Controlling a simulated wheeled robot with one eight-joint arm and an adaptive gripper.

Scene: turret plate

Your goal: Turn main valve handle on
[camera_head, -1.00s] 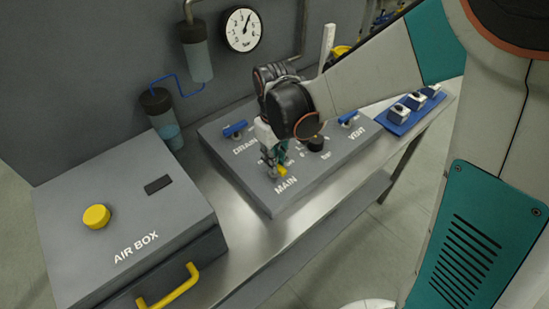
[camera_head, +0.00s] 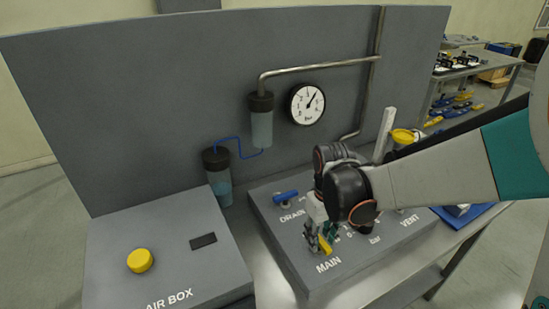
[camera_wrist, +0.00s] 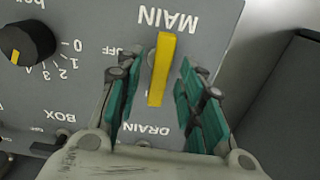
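The yellow main valve handle (camera_wrist: 161,70) shows in the wrist view, lying lengthwise between the two green-padded fingers of my gripper (camera_wrist: 155,90). In the head view my gripper (camera_head: 318,240) points down over the panel, and the yellow handle (camera_head: 325,244) is partly hidden by the fingers.
A blue DRAIN handle (camera_head: 285,197) sits left of my gripper on the panel. A black knob (camera_wrist: 25,45) with a scale is close by. The air box (camera_head: 110,240) with a yellow button (camera_head: 140,260) stands left. A gauge (camera_head: 307,104) hangs on the back wall.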

